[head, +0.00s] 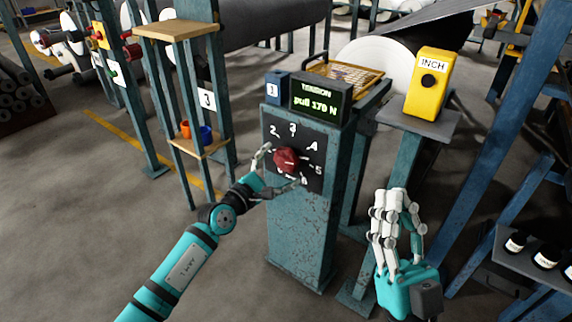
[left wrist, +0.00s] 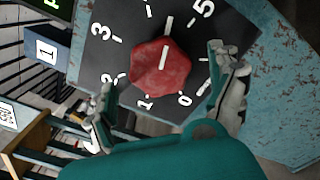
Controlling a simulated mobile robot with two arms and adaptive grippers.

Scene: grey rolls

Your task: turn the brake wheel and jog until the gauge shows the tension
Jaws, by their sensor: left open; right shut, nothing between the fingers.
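The brake wheel is a red knob (head: 287,160) on a black numbered dial (head: 312,181) on the front of a teal post. In the left wrist view the knob (left wrist: 161,66) has a white line pointing at a tick between the 3 and the 5. My left gripper (head: 280,169) is open, its fingers on either side of the knob; contact is not clear. The gauge (head: 320,99) on top reads TENSION and what looks like "pull 170 N". The yellow INCH box (head: 429,82) with a black button stands right of it. My right gripper (head: 391,203) is shut and empty below the box.
A wooden shelf (head: 197,146) with an orange and a blue cup stands left. Dark bottles (head: 545,258) stand at the right edge. A white roll (head: 372,58) lies behind.

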